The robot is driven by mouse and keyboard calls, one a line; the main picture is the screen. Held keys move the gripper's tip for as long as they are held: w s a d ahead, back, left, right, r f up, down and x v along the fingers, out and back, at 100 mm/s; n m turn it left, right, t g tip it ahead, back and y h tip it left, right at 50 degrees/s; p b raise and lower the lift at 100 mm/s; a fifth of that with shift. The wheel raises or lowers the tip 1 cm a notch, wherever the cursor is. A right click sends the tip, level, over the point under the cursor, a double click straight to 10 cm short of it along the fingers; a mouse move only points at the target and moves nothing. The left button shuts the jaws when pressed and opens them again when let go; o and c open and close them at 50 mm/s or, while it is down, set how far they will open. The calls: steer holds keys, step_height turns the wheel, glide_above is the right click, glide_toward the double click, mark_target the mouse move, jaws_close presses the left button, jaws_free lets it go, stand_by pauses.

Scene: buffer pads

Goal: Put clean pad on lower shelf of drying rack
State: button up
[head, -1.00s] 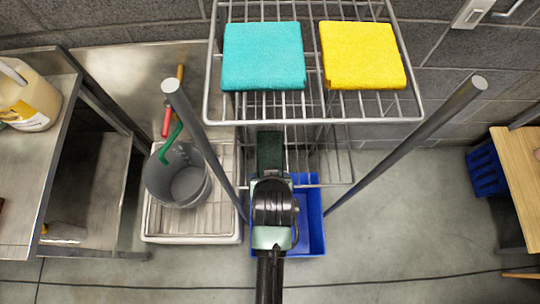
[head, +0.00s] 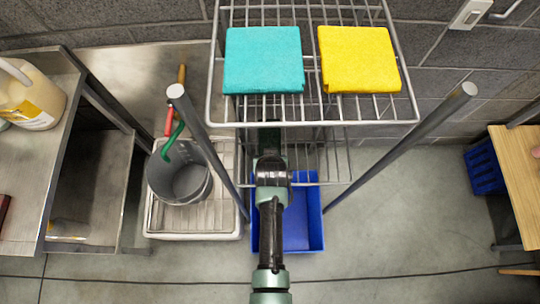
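The drying rack has a wire upper shelf (head: 310,123) and a wire lower shelf (head: 325,183) beneath it. A teal pad (head: 263,60) and a yellow pad (head: 359,58) lie flat, side by side, on the upper shelf. My gripper (head: 269,140) reaches in at the lower shelf's level, under the upper shelf's front edge. A dark green piece shows at its tip, seen partly through the wires. I cannot tell whether this is a held pad or part of my gripper. The fingers are hidden, and so is most of the lower shelf behind my arm.
A blue bin (head: 312,235) stands on the floor below my arm. A grey bucket (head: 181,180) sits on a pale grated base at left. Two slanted grey poles (head: 410,135) flank the rack. A steel table (head: 30,165) with a jug (head: 28,97) is far left.

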steer(key=shift+f, duration=0.15)
steer(key=o, duration=1.3)
steer(key=shift+c, duration=0.2)
steer(key=v, duration=1.2)
